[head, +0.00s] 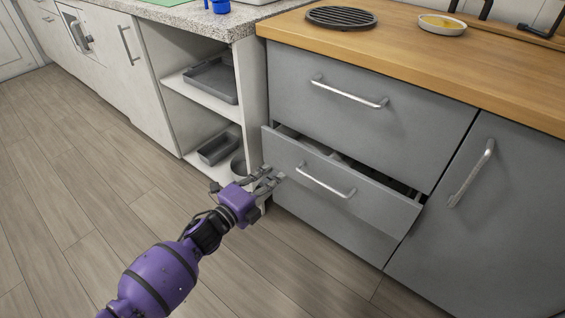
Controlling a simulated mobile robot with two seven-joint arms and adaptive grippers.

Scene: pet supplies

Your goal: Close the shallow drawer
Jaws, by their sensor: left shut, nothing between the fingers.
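My right gripper does not show.
Above is a shut drawer (375,105) under a wooden worktop (430,52). A grey door (490,210) stands to the right. Left is an open shelf unit with a grey tray (212,80) and a grey bin (219,147). The wooden floor (90,190) is clear.

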